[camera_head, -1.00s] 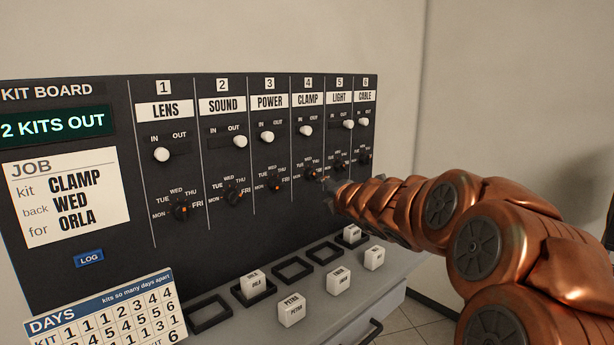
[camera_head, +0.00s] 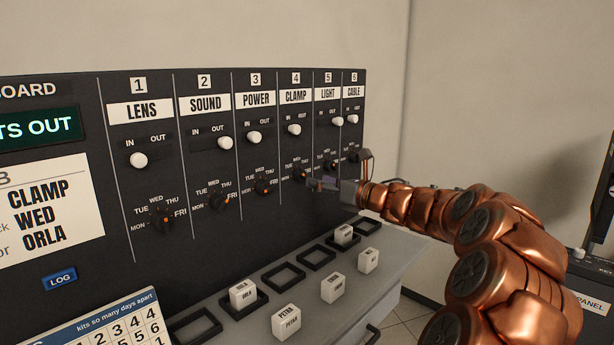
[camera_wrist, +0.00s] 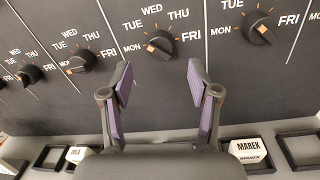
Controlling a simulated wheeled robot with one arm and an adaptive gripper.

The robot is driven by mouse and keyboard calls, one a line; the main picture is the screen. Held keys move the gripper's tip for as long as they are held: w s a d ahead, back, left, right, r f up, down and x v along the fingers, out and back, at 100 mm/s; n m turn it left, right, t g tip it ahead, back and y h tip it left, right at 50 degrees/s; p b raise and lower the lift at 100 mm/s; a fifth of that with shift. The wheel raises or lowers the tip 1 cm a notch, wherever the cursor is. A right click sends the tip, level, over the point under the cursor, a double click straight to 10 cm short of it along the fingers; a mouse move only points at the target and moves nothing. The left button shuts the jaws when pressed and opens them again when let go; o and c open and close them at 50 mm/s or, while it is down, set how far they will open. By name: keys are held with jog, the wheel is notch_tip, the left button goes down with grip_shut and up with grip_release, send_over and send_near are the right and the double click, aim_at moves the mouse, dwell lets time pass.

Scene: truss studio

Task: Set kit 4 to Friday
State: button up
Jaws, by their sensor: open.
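The black kit board (camera_head: 180,90) has a column headed 4, CLAMP (camera_head: 296,96). Its black day dial (camera_head: 299,173) is low in that column, partly hidden by my gripper in the head view. My gripper (camera_head: 318,183) is open in front of the board, just right of that dial. In the wrist view what seems to be the same dial (camera_wrist: 160,45) lies beyond and between the spread purple-padded fingers of my gripper (camera_wrist: 158,85). The fingers look apart from it. Its orange mark is on the left, toward MON; FRI is printed to its right.
Neighbouring dials stand close by: kit 3 (camera_head: 262,185) to the left and kit 5 (camera_head: 331,166) to the right. Below, a grey ledge (camera_head: 380,262) carries black square frames and white name blocks, including ORLA (camera_head: 243,293). A job card (camera_head: 50,215) reads CLAMP, WED, ORLA.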

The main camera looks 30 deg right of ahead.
aim_at(302, 176)
jog(key=shift+p+x, duration=0.85)
jog(key=shift+x, duration=1.7)
jog(key=shift+c, duration=0.3)
jog(key=c, duration=1.1)
